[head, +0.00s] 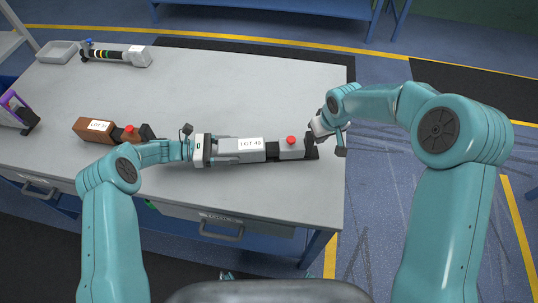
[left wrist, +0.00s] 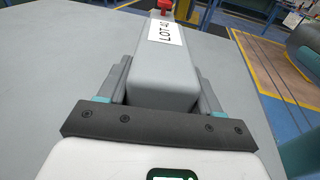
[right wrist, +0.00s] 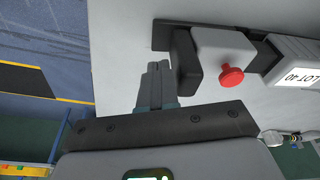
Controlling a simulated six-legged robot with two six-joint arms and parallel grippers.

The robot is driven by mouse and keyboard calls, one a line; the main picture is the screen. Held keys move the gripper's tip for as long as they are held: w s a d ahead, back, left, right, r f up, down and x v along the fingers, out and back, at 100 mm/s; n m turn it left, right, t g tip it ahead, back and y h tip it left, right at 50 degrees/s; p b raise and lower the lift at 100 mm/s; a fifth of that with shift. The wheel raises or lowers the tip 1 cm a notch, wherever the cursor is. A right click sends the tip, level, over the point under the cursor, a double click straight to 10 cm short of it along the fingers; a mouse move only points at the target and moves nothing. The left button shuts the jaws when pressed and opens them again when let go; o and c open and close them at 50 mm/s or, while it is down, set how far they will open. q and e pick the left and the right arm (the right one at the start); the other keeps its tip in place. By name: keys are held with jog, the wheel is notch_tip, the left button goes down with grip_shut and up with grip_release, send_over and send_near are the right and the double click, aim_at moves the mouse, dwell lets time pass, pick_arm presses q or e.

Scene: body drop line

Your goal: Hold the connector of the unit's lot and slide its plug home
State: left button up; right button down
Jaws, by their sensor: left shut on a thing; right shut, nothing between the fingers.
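A grey connector (head: 248,146) labelled LOT 40 lies on the bench in a dark holder. My left gripper (left wrist: 163,80) is shut on its near-left end, one finger along each side. A grey plug block (head: 291,149) with a red button (right wrist: 231,76) sits in line to the right of the connector, with a dark section between them. How deep the plug sits is unclear. A black end piece (right wrist: 185,62) stands at the plug's outer end. My right gripper (right wrist: 156,84) is shut and empty, its fingertips beside this end piece; contact is unclear.
A brown connector (head: 83,127) with a red button lies to the left. A purple-framed device (head: 13,108) stands at the bench's left edge. A banded black cylinder with a grey block (head: 137,58) and a grey tray (head: 57,50) are at the back left. The bench's back middle is clear.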

aim_at(303, 142)
pick_arm(q)
jog(key=shift+s+f, duration=0.15)
jog(key=shift+f, duration=0.2)
pick_arm(e)
jog(key=shift+a, duration=0.15)
pick_arm(q)
jog(key=shift+d, duration=0.1)
pick_arm(e)
jog(key=shift+s+a+f, duration=0.15)
jog(key=shift+a, duration=1.95)
jog(key=shift+d, duration=0.7)
jog(key=shift+w+a+r+v, duration=0.1)
jog(key=shift+w+v, duration=0.15)
jog(key=shift+v, duration=0.9)
jog(key=shift+w+a+r+v, duration=0.1)
jog(key=shift+w+v, duration=0.15)
jog(key=shift+v, duration=0.95)
jog(key=shift+w+a+v, duration=0.1)
jog(key=shift+w+v, duration=0.2)
jog(key=shift+v, duration=0.85)
jog(key=shift+w, duration=0.1)
